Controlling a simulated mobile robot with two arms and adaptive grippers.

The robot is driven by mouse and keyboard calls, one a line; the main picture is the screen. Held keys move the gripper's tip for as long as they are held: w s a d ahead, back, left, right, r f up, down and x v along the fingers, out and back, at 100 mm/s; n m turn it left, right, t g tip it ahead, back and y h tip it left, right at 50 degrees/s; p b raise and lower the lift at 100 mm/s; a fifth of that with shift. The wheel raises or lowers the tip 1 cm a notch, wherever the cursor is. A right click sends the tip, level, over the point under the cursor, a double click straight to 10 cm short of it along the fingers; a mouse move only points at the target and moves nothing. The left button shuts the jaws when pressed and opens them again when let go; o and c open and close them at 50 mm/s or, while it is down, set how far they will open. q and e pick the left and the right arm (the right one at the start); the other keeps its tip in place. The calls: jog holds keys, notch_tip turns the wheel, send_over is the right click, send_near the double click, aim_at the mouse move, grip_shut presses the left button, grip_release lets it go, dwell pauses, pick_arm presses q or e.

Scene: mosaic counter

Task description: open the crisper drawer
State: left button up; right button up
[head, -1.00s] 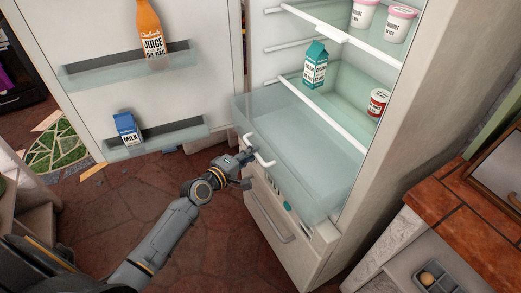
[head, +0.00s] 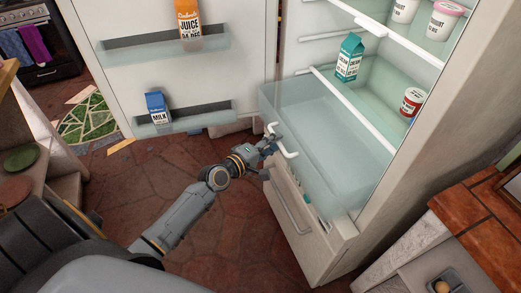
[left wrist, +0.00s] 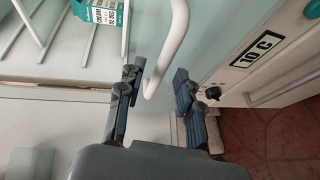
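The crisper drawer (head: 312,131) is a clear, pale green bin low in the open fridge. It stands out past the shelves above it. Its white bar handle (head: 290,155) is on the front and also shows in the left wrist view (left wrist: 172,52). My left gripper (head: 271,146) is at this handle. In the left wrist view its two dark fingers (left wrist: 157,97) are apart, with the lower end of the white bar between them. They do not look closed on it. My right gripper is not in view.
A cream carton (head: 349,58) and several tubs stand inside the fridge. A lower freezer drawer (head: 304,222) is shut. A counter (head: 480,215) is at right. Tiled floor lies open in front.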

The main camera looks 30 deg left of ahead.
pick_arm(q)
jog(key=v, duration=1.1)
jog(key=s+a+f+m+g+y, duration=0.15)
jog(key=s+f, duration=0.25)
jog(key=f, duration=0.7)
jog(key=s+f+m+g+y, duration=0.1)
jog(key=s+f+m+g, duration=0.25)
jog(key=f, duration=0.65)
jog(key=s+a+f+m+g+y, duration=0.15)
jog(key=s+f, duration=0.25)
jog(key=f, duration=0.7)
jog(key=s+d+f+m+g, duration=0.2)
jog(key=s+f, duration=0.4)
jog(key=s, duration=0.3)
jog(key=s+d+f+m+g, duration=0.3)
jog(key=s+d+f+m, duration=0.1)
jog(key=s, duration=0.5)
jog(key=s+d+f+m+g, duration=0.3)
jog(key=s+f+m, duration=0.1)
jog(key=s+f, duration=0.4)
jog(key=shift+s, duration=1.15)
jog(key=shift+w, duration=0.15)
